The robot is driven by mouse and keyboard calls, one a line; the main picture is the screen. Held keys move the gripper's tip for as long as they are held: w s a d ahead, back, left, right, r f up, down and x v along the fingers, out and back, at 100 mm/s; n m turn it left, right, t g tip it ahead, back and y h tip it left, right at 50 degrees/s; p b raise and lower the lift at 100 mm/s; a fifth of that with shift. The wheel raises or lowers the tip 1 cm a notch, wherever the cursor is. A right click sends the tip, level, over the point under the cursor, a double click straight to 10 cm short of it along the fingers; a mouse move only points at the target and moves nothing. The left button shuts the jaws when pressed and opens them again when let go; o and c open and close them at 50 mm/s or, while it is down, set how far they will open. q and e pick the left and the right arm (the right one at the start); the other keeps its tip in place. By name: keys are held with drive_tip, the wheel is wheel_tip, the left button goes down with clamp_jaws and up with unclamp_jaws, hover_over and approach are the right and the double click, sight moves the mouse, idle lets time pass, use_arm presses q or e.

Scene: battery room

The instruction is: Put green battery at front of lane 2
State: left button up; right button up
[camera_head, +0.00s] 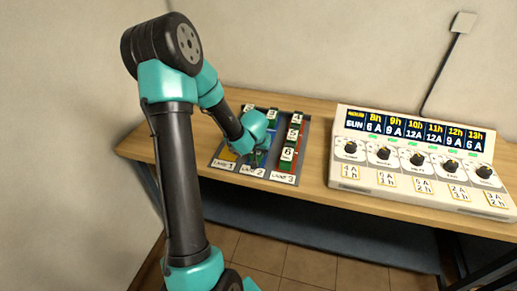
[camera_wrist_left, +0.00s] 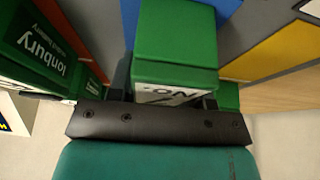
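The lane tray (camera_head: 222,172) lies on the wooden table, with lane labels 1, 2 and 3 along its front edge. Lane 2 (camera_head: 258,160) is the blue middle lane. My left gripper (camera_head: 256,152) is low over it, its fingers mostly hidden by the arm in the head view. In the left wrist view a green battery (camera_wrist_left: 175,45) with a white label sits between the dark fingers of the left gripper (camera_wrist_left: 165,100), which look closed on it. A blue strip shows behind the battery. Whether it touches the lane floor cannot be told. My right gripper is not in view.
Several green numbered batteries (camera_head: 288,154) stand in the red lane 3 on the right; green batteries (camera_wrist_left: 45,45) are close on the left in the wrist view. A yellow lane (camera_wrist_left: 285,48) is on the right there. A white control panel (camera_head: 409,160) stands right of the tray.

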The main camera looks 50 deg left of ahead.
use_arm(q)
drive_tip(key=o, duration=0.5)
drive_tip(key=shift+c, duration=0.2)
drive_tip(key=shift+r, duration=0.15)
drive_tip(key=shift+v, duration=6)
drive_tip(key=shift+d, duration=0.1)
